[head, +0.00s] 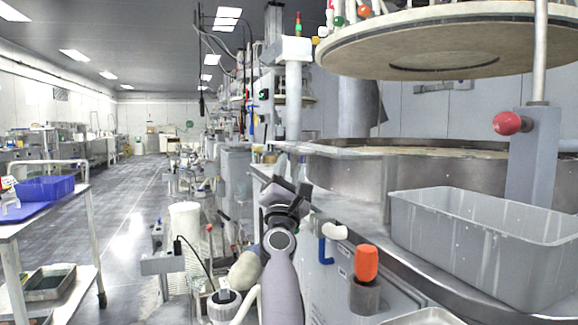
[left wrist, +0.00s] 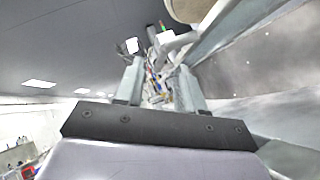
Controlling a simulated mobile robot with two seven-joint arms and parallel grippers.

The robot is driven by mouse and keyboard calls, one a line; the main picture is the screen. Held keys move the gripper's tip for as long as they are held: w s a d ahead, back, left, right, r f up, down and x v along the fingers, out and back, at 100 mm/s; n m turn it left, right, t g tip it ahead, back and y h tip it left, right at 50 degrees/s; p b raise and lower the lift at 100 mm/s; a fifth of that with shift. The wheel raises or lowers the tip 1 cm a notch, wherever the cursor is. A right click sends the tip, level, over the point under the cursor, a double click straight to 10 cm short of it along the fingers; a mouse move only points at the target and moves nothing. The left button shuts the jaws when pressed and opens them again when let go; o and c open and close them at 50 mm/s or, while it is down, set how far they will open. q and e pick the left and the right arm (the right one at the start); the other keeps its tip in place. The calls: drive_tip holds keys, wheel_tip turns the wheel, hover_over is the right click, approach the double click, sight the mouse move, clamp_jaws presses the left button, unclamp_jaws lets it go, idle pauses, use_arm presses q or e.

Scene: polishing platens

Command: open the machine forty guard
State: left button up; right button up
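The polishing machine fills the right of the head view, with a curved steel wall (head: 345,172) around its bed. A large round plate (head: 450,45) hangs above it. I cannot tell for sure which part is the guard, and no machine number is readable. My left gripper (head: 293,184) is in front of the machine's left end, pointing away from me. It also shows in the left wrist view (left wrist: 160,88), where its two fingers stand apart with nothing between them. Whether it touches the machine is unclear. My right gripper is not in view.
A grey bin (head: 480,240) stands on the machine's front ledge, near a post with a red knob (head: 508,123). An orange-handled tool (head: 367,263) sits in a holder on the front. A cart with a blue crate (head: 45,188) is at left.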

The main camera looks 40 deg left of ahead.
use_arm(q)
drive_tip(key=shift+w+v, duration=0.25)
drive_tip(key=shift+v, duration=1.05)
drive_tip(key=shift+s+d+f+b, duration=0.55)
drive_tip(key=shift+d+f, duration=0.2)
drive_tip(key=shift+f, duration=0.15)
drive_tip(key=shift+c, duration=0.4)
